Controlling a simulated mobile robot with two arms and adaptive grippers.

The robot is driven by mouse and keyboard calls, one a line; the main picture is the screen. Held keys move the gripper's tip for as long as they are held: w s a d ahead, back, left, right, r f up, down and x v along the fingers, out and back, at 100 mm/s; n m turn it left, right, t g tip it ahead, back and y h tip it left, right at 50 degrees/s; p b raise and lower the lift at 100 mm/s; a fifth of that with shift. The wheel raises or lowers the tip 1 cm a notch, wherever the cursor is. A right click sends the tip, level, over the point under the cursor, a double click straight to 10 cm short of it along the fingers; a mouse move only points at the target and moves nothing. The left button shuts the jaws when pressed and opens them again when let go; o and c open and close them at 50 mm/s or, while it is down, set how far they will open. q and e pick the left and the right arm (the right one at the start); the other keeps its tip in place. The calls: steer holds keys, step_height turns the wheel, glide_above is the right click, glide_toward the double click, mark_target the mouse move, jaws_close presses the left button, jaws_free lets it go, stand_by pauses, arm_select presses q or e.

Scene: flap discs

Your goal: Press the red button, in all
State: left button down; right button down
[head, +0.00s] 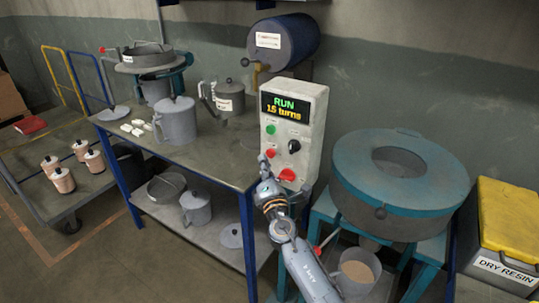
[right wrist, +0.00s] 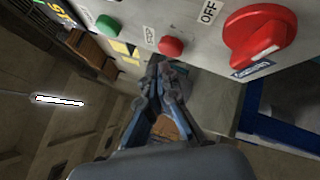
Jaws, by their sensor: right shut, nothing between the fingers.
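A pale grey control box (head: 312,110) stands at the right end of the workbench; its screen (head: 285,106) reads "RUN 15 turns". The small red button (head: 270,153) is on its front, below the green button (head: 271,129). In the right wrist view the red button (right wrist: 170,46) sits beside a "STOP" label. My right gripper (head: 264,165) is shut and empty, its fingertips close to the red button; they also show in the right wrist view (right wrist: 163,70). I cannot tell whether they touch it. My left gripper is out of view.
A larger red rotary switch (right wrist: 262,38) marked "OFF" and a black knob (head: 294,146) share the panel. A blue round machine (head: 350,165) stands at right, with a bucket (head: 357,269) below. Cans and a sieve (head: 147,55) occupy the bench (head: 205,160).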

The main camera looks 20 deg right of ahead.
steer(key=shift+w+d, duration=0.3)
steer(key=shift+d, duration=0.05)
steer(key=shift+w+d+b, duration=0.25)
steer(key=shift+d+b, duration=0.1)
steer(key=shift+b, duration=0.05)
stand_by(0.9)
steer(key=shift+a, duration=0.1)
steer(key=shift+s+a, duration=0.55)
steer(key=shift+a, duration=0.05)
stand_by(0.3)
steer(key=s+a, duration=0.1)
steer(key=a, duration=0.1)
steer(key=s+a+p, duration=0.1)
steer(key=s+a, duration=0.1)
stand_by(0.4)
stand_by(0.6)
